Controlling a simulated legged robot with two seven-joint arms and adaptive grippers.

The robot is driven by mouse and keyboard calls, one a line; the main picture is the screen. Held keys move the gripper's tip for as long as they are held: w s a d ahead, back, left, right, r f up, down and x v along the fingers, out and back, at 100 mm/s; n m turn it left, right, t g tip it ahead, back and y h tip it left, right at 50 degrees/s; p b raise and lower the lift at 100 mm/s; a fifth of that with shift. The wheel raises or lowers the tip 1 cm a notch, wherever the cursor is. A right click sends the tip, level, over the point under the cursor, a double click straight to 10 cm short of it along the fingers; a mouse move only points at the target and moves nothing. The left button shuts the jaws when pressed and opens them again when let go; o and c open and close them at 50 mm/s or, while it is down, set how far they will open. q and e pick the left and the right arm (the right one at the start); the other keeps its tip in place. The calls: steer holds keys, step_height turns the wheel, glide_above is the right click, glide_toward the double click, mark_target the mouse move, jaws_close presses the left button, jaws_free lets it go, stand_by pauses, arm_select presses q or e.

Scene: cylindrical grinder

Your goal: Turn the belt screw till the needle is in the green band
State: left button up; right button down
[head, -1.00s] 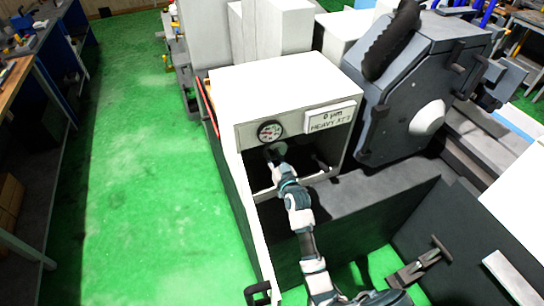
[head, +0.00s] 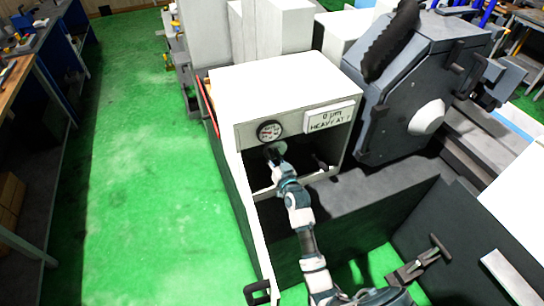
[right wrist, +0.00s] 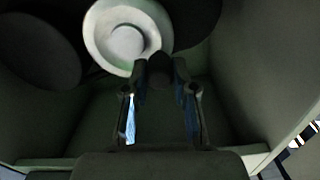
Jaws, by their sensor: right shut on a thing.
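The round gauge (head: 269,131) has a white face and dark rim on the front panel of the grinder's housing (head: 245,130). Its needle and bands are too small to read surely. My right gripper (head: 276,154) reaches into the dark opening below the gauge. In the right wrist view its two fingers (right wrist: 160,88) are shut on a dark piece, which seems to be the belt screw (right wrist: 160,68). The screw is mostly hidden between the fingers. A pale round pulley (right wrist: 126,36) is just beyond, up and left of the fingertips. My left gripper is not in view.
The opening's side walls stand close around the right gripper. A sign (head: 330,118) is on the panel right of the gauge. A dark grey wheel guard (head: 395,110) stands to the right. The green floor (head: 140,190) at left is clear.

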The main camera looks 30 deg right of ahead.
steer(key=shift+d+f, duration=0.1)
steer(key=shift+d, duration=0.05)
stand_by(0.3)
steer(key=c, duration=1)
jaws_free()
steer(key=shift+c, duration=0.2)
steer(key=shift+o, duration=0.5)
steer(key=shift+d, duration=0.2)
steer(key=s, duration=1.2)
steer(key=shift+a, duration=0.25)
steer(key=shift+w+f, duration=0.1)
